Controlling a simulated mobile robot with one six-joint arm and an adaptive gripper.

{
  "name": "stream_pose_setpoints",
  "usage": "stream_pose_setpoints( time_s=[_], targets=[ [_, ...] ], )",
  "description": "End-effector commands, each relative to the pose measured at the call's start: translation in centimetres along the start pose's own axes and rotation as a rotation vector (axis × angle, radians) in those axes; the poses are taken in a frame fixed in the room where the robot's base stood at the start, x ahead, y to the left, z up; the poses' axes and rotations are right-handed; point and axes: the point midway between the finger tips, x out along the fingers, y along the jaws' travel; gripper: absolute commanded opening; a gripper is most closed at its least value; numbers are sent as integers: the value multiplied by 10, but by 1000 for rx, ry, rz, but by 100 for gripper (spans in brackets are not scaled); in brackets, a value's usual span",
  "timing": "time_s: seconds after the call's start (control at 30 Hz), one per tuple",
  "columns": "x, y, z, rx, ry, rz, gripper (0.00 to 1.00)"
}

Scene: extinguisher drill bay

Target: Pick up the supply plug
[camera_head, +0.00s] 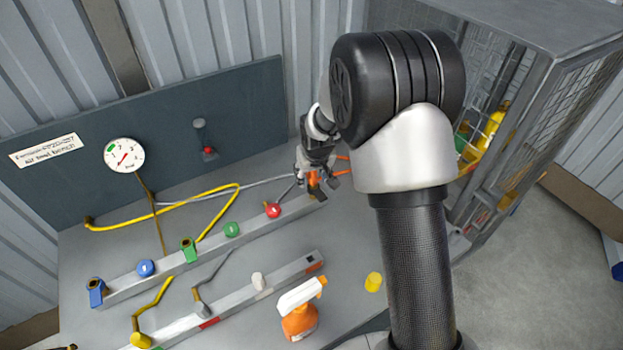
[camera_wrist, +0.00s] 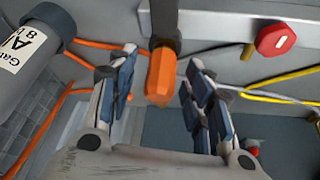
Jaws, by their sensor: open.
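An orange plug (camera_wrist: 160,78), likely the supply plug, sits at a dark holder (camera_wrist: 164,20) on the grey rail in the wrist view. In the head view a small part of the orange plug (camera_head: 313,180) shows at the right end of the back rail. My gripper (camera_wrist: 162,65) is open, with one finger on each side of the plug. Gaps show between the plug and both fingers, so it is not gripped. In the head view my gripper (camera_head: 320,184) is partly hidden by its own links.
A red cap (camera_head: 273,210) stands on the rail (camera_head: 215,249) just left of the plug. Orange hose (camera_wrist: 95,44) runs behind the fingers. A grey labelled cylinder (camera_wrist: 35,60) is close on the left. A mesh cage (camera_head: 580,85) stands right; a spray bottle (camera_head: 299,318) stands in front.

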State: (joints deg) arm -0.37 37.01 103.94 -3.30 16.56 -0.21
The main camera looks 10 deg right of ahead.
Motion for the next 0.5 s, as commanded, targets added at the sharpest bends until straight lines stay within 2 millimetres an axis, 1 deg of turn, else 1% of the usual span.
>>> stream_pose_setpoints(
  time_s=[0.17,0.5],
  targets=[
    [-1,0,-1,0,2,0,46],
    [-1,0,-1,0,1,0,24]
  ],
)
